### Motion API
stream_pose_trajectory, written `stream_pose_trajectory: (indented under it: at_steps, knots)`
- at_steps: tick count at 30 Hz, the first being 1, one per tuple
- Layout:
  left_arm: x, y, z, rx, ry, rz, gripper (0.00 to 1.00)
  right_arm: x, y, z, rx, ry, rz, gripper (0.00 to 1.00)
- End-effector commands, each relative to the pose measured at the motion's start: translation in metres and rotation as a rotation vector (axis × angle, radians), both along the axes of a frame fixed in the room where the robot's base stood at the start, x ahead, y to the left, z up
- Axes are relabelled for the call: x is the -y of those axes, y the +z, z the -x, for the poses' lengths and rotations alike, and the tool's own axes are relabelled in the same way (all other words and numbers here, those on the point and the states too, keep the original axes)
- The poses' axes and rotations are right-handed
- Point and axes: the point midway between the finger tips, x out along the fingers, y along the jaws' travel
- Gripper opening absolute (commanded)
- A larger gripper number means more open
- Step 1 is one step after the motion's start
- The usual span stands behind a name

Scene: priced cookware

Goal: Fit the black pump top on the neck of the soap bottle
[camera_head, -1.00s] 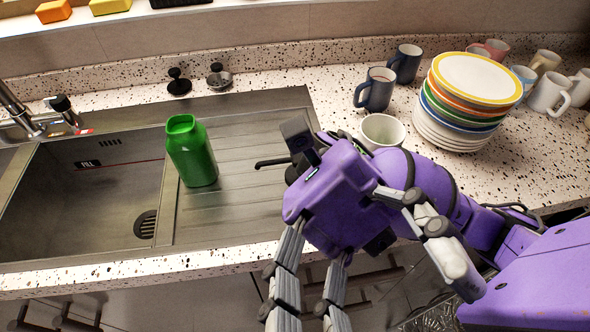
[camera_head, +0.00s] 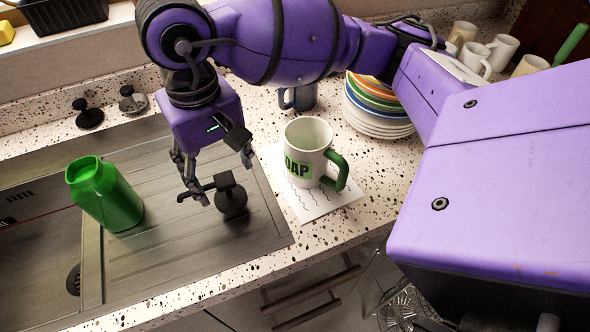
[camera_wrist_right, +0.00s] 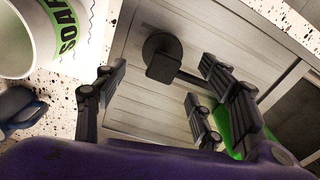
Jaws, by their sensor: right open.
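The black pump top (camera_head: 232,201) stands on the ridged steel drainboard, its spout pointing left. The green soap bottle (camera_head: 112,202) stands left of it near the basin, its open neck facing up. My right gripper (camera_head: 216,172) hangs over the drainboard at the pump top, open and empty. In the right wrist view the pump top (camera_wrist_right: 163,56) shows beyond and between the spread fingers (camera_wrist_right: 160,95), with no clear contact. A bit of the green bottle (camera_wrist_right: 238,128) shows behind the fingers on the right. My left gripper is not in view.
A white mug (camera_head: 308,148) with a green handle and a SOAP label stands on a paper sheet (camera_head: 330,208) right of the drainboard. Stacked plates (camera_head: 377,113) and other mugs stand behind. The sink basin (camera_head: 35,270) opens at left. Two black-knobbed stoppers (camera_head: 89,117) sit behind the sink.

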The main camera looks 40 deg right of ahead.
Motion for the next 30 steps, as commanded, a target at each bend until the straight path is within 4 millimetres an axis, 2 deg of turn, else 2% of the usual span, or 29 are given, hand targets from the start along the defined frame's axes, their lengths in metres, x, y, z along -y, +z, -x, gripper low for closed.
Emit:
stream_pose_trajectory:
  at_steps: [3,11,19,28,30]
  knots:
    - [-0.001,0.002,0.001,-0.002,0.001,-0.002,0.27,0.0,-0.02,0.001,-0.006,-0.001,-0.001,0.64]
    - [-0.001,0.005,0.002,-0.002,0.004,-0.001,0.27,0.0,-0.04,0.004,-0.006,-0.002,-0.002,0.64]
    - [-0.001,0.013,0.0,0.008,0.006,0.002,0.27,0.001,-0.078,0.008,-0.005,-0.001,-0.002,0.64]
    - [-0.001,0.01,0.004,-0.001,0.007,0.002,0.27,0.0,-0.083,0.007,-0.002,-0.001,-0.003,0.64]
    - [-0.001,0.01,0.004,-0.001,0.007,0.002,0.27,0.0,-0.083,0.007,-0.002,-0.001,-0.003,0.56]
